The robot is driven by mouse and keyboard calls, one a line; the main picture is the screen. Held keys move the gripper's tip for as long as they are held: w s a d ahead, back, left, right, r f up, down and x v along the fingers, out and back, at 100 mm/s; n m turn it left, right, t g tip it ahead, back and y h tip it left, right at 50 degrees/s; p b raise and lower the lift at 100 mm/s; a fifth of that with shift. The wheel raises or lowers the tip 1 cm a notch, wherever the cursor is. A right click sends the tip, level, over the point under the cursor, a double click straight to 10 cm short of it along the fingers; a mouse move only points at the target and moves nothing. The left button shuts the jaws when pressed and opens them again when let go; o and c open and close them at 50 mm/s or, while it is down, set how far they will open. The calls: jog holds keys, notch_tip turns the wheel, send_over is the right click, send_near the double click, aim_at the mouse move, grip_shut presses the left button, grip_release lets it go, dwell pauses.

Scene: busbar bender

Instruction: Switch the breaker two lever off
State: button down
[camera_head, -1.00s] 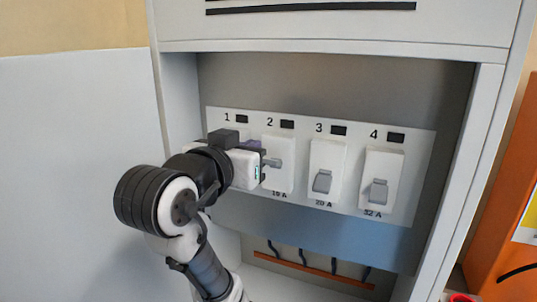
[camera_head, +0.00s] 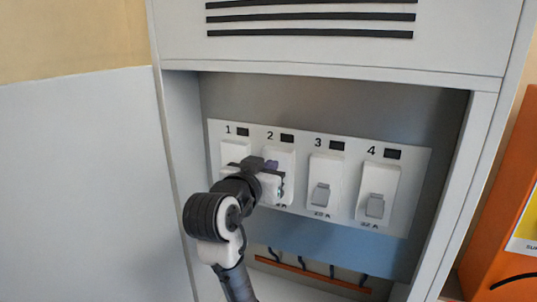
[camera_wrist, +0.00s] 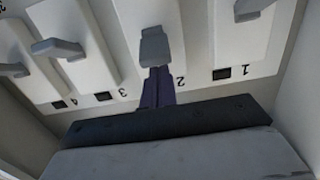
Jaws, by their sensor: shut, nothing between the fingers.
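Breaker two (camera_head: 279,158) is a white switch under the label 2 on a white panel. Its grey lever (camera_wrist: 155,46) shows in the wrist view, which sees the panel upside down. In the head view my gripper hides this lever, and I cannot tell its exact tilt. My gripper (camera_head: 280,186) is in front of breaker two. Its purple fingers (camera_wrist: 158,86) are shut with nothing between them. Their tips are at the label-side end of the lever, touching or very close; I cannot tell which.
Breaker one (camera_head: 233,152) is to the left, partly behind my gripper. Breaker three's lever (camera_head: 320,194) and breaker four's lever (camera_head: 375,205) point down on the right. The cabinet's side walls (camera_head: 183,150) enclose the panel. An orange box (camera_head: 505,215) stands at the far right.

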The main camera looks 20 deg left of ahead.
jog(key=shift+s+f, duration=0.1)
jog(key=shift+f, duration=0.1)
jog(key=shift+f, duration=0.1)
